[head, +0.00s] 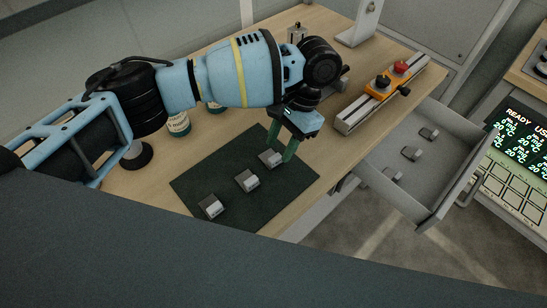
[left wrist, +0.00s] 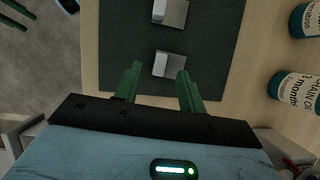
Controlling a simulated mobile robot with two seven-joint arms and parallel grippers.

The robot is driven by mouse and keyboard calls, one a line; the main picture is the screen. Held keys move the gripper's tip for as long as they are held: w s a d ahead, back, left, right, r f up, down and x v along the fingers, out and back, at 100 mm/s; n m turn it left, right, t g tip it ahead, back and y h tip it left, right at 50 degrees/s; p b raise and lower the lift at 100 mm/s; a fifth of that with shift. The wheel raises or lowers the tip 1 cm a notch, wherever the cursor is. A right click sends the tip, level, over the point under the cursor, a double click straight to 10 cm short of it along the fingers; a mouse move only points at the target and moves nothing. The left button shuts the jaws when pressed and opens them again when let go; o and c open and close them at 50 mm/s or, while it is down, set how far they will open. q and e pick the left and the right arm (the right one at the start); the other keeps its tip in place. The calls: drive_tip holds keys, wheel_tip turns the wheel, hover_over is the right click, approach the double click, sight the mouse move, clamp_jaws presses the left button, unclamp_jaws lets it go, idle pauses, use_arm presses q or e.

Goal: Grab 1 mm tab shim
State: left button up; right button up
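Three small grey metal tab blocks lie in a row on a dark green mat (head: 225,170): the front one (head: 211,207), the middle one (head: 247,181) and the rear one (head: 268,159). I cannot read any thickness on them. My left gripper (head: 280,150) points down at the rear tab, its green fingers apart and empty. In the left wrist view the open fingers (left wrist: 158,90) sit just short of the nearest tab (left wrist: 169,64), with another tab (left wrist: 170,12) beyond. Whether the fingertips touch the tab is unclear.
An open grey drawer (head: 440,160) at the right holds several similar metal pieces. A rail with an orange block (head: 381,88) and red knob stands at the table's right. Labelled bottles (head: 178,123) stand behind the mat, partly hidden by my left arm.

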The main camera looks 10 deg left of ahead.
sight(275, 157)
use_arm(q)
drive_tip(key=shift+x, duration=1.6)
clamp_jaws()
drive_tip(key=shift+w+r, duration=0.1)
drive_tip(key=shift+r, duration=0.45)
drive_tip(key=r, duration=0.1)
drive_tip(key=d+r, duration=0.1)
drive_tip(key=shift+s+r, duration=0.3)
drive_tip(key=shift+s, duration=0.1)
drive_tip(key=s+d+r, duration=0.1)
drive_tip(key=s+d, duration=0.8)
drive_tip(key=d, duration=0.3)
drive_tip(key=shift+p, duration=0.45)
